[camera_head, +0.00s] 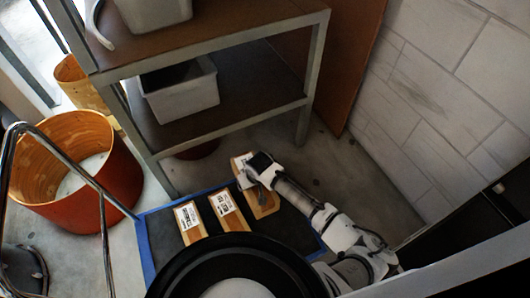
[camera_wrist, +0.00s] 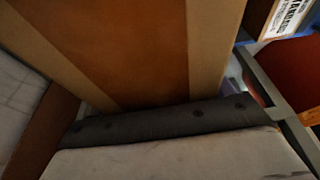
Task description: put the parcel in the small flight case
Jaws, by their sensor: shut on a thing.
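My gripper (camera_head: 250,172) is shut on a parcel (camera_head: 239,161), at the far right edge of a dark, blue-edged surface. A brown piece (camera_head: 264,204) shows just below the gripper; I cannot tell whether it is the same parcel. In the wrist view the held parcel (camera_wrist: 120,45) fills the top as a brown face with tan side bands. The fingertips are hidden. Two other labelled parcels (camera_head: 188,220) and (camera_head: 228,210) lie on the blue-edged surface (camera_head: 162,240). I cannot tell whether this surface is the small flight case.
A metal shelf (camera_head: 235,120) with a pale bin (camera_head: 180,92) stands behind. Wooden drum shells (camera_head: 105,190) stand at left, beside a chrome tube frame (camera_head: 104,215). A large black round object (camera_head: 175,280) covers the near front. A block wall (camera_head: 430,110) closes the right; some floor is clear.

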